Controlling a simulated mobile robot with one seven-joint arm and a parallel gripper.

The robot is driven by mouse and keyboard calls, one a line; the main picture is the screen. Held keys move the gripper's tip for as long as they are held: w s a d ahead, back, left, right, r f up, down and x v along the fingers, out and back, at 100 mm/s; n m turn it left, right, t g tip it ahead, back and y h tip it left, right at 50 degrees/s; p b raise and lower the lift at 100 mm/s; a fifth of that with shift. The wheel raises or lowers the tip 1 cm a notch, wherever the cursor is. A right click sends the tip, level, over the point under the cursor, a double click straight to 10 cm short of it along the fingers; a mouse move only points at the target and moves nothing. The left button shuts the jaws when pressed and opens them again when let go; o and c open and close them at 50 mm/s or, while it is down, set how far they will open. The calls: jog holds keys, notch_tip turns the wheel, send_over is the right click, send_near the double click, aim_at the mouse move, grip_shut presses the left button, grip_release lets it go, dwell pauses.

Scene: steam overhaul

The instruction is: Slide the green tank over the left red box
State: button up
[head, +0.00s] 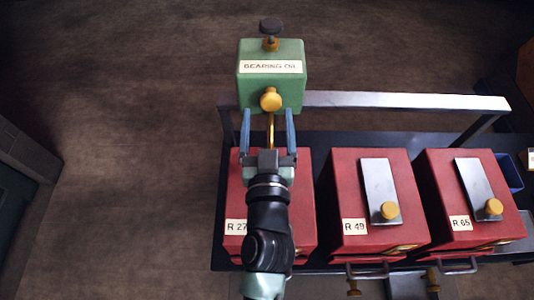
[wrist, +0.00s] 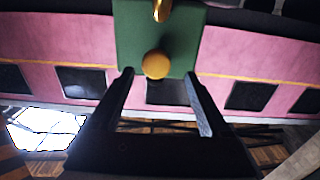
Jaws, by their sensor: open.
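The green tank (head: 271,88) is a box labelled "BEARING OIL" with a black cap on top and a yellow knob (head: 271,99) on its near face. In the head view it shows at the rail behind the left red box (head: 236,242), labelled "R 27". My gripper (head: 269,115) is open and points at the tank's near face, below the knob. In the wrist view the tank (wrist: 158,35) is ahead, with the knob between and just beyond the open fingertips (wrist: 162,74). I cannot tell whether the fingers touch the tank. My arm hides much of the left red box.
The middle red box (head: 345,190), "R 49", and the right red box (head: 440,190), "R 65", carry metal plates with yellow knobs. A metal rail (head: 400,101) runs behind the boxes. A blue bin (head: 508,172) is at the far right. The floor at left is clear.

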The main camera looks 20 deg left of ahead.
jog(key=b+v, duration=0.3)
jog(key=v, duration=0.7)
jog(key=shift+s+r, duration=0.1)
jog(key=shift+s, duration=0.05)
jog(key=w+r+t+p, duration=0.2)
jog(key=w+r, duration=0.2)
jog(key=r, duration=0.7)
jog(key=w+r+t+p, duration=0.15)
jog(key=w+r, duration=0.25)
jog(key=r, duration=0.7)
jog(key=s+d+r+m+t+h, duration=0.1)
jog(key=d+r+t+h, duration=0.1)
jog(key=r, duration=0.7)
jog(key=s+d+r+m+t+h+p, duration=0.1)
jog(key=s+d+r+t, duration=0.1)
jog(key=r, duration=0.7)
jog(key=s+d+r+m+t+h+p, duration=0.1)
jog(key=d+r, duration=0.3)
jog(key=r, duration=0.5)
jog(key=shift+s+r+m+t+h, duration=0.35)
jog(key=shift+s+t+h, duration=0.15)
jog(key=shift+t+h, duration=0.35)
